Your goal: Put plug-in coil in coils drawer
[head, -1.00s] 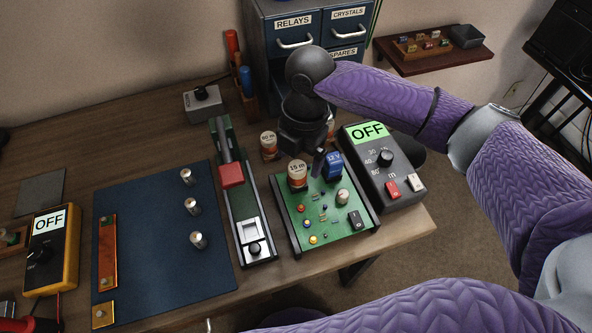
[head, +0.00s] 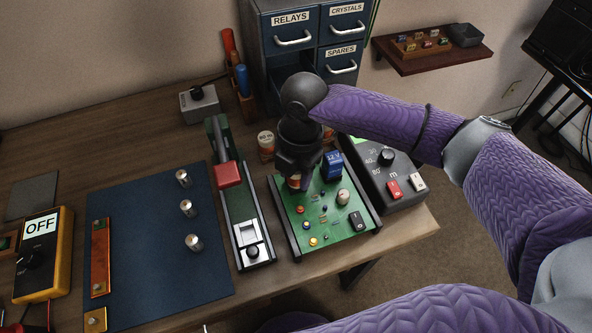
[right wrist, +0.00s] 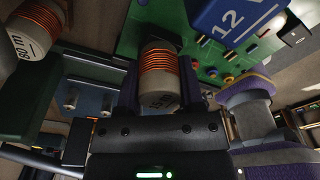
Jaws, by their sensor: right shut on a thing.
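My right gripper (head: 297,182) is shut on the plug-in coil (right wrist: 160,75), a pale cylinder with copper windings marked 15 m. The coil stands at the back left of the green circuit board (head: 318,213). In the head view the gripper hides most of it. I cannot tell whether it is still seated in its socket. The blue drawer cabinet (head: 315,50) stands at the back, with drawers labelled RELAYS, CRYSTALS and SPARES. No coils label shows; my right arm covers the lower left of the cabinet. My left gripper is out of view.
A blue 12 V block (head: 332,165) stands close beside the gripper. An 80 m coil (head: 265,142) is behind it. A dark control box (head: 388,172) lies to the right, and a slide unit with a red block (head: 228,174) to the left. The blue mat (head: 150,240) is partly clear.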

